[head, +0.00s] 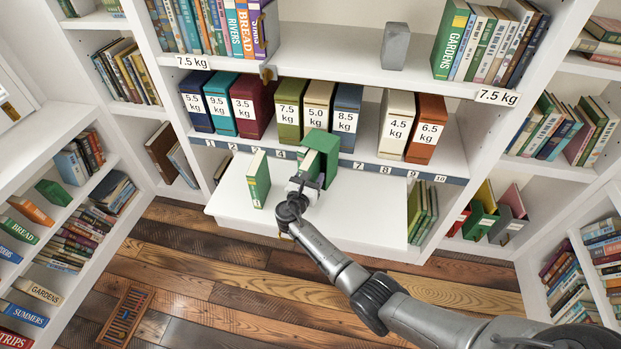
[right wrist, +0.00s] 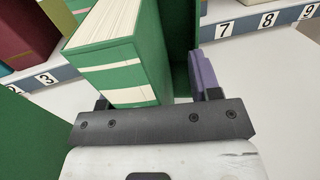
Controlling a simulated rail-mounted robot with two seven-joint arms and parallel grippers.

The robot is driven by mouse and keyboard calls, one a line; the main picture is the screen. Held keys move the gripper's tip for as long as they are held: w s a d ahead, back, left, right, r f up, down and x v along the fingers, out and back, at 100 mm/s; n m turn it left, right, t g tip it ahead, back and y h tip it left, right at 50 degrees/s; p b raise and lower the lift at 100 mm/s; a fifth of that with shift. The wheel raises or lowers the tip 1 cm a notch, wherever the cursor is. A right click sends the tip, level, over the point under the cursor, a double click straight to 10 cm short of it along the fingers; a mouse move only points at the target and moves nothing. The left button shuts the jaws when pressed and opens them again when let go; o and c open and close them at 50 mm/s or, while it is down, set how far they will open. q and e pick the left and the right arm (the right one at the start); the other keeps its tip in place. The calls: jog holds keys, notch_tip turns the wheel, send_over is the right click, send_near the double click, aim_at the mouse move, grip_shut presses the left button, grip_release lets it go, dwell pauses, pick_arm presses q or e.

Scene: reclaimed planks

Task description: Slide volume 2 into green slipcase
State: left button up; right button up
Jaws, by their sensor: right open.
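A green slipcase (head: 322,142) stands on the white lower ledge, in front of the numbered shelf edge. A green book with a cream band and pale page edges (head: 307,163) stands upright at its front left; it fills much of the right wrist view (right wrist: 125,65). The slipcase shows behind and right of it (right wrist: 180,45). I cannot tell how deep the book sits inside. My right gripper (head: 306,183) is open, its fingers (right wrist: 155,90) on either side of the book's near end. A second green book (head: 258,180) stands alone to the left. I cannot read volume numbers. My left gripper is out of view.
Above the ledge, the numbered shelf holds weight-labelled boxes, including a blue one (head: 345,108) and an orange one (head: 427,128). A grey block (head: 395,46) stands on the upper shelf. The ledge (head: 365,205) is clear right of the slipcase.

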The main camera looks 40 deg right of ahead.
jog(key=shift+s+d+f, duration=0.1)
jog(key=shift+d, duration=0.05)
jog(key=shift+s+a+r+p, duration=0.15)
jog(key=shift+a+r+p, duration=0.05)
jog(key=shift+a+p, duration=0.2)
jog(key=p+v, duration=0.3)
jog(key=v, duration=1)
jog(key=shift+a+f, duration=0.1)
jog(key=shift+a, duration=0.05)
